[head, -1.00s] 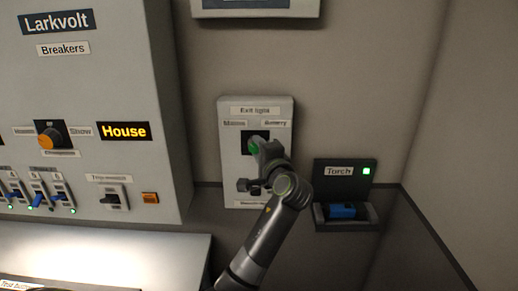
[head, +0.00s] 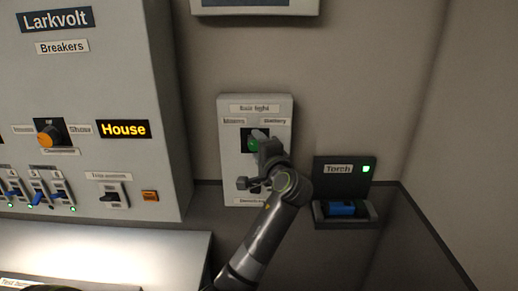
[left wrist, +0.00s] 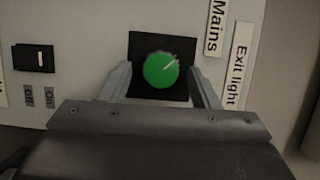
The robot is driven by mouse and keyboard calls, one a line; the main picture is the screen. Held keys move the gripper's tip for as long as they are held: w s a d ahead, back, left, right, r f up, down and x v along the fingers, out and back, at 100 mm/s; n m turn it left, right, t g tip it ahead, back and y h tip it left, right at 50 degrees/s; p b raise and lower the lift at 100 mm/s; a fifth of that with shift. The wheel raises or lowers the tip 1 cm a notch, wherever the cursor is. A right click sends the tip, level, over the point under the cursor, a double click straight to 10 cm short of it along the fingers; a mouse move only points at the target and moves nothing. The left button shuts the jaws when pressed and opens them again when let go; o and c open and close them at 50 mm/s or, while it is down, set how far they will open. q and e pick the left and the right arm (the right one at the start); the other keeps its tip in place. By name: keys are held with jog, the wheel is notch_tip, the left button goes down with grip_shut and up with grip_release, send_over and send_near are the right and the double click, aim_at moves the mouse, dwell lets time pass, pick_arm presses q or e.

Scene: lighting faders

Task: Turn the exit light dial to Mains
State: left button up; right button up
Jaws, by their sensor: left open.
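The exit light panel (head: 284,160) is a pale box on the wall, with a Mains label at its upper left and a Battery label at its upper right. Its green round dial (head: 252,145) sits on a black square and is partly hidden by my left gripper (head: 261,146) in the head view. In the left wrist view the dial (left wrist: 158,72) shows whole, its white line pointing up and right, towards the side with the Mains label (left wrist: 215,27). My left gripper is open, one finger on each side of the dial, with visible gaps. My right gripper is out of view.
A black On/Off switch (left wrist: 33,58) is on the same panel. The torch holder (head: 345,183) with a blue torch (head: 341,208) is to the right. The grey breaker cabinet (head: 150,60) juts out at the left. A lit desk surface (head: 130,250) lies below.

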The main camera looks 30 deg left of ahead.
pick_arm(q)
jog(key=shift+d, duration=0.1)
jog(key=b+v, duration=0.4)
jog(key=v, duration=0.8)
